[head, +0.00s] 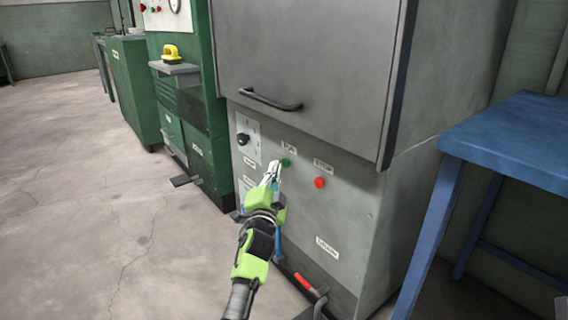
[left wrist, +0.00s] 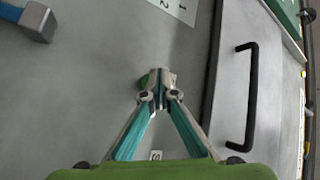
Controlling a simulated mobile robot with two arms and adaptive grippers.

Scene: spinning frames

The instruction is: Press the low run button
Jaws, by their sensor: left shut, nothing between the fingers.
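The green run button (head: 286,162) sits low on the grey machine's front panel, under a small run label (head: 289,148). The red stop button (head: 319,183) is to its right, under a stop label. My left gripper (head: 274,166) is shut and empty, with its tips just left of the green button in the head view. My right gripper is not in view.
A black door handle (head: 270,100) sticks out above the buttons. A black knob (head: 243,139) is on the panel's left. A red-handled lever (head: 305,281) sits near the floor. A blue table (head: 510,140) stands right. Open floor lies left.

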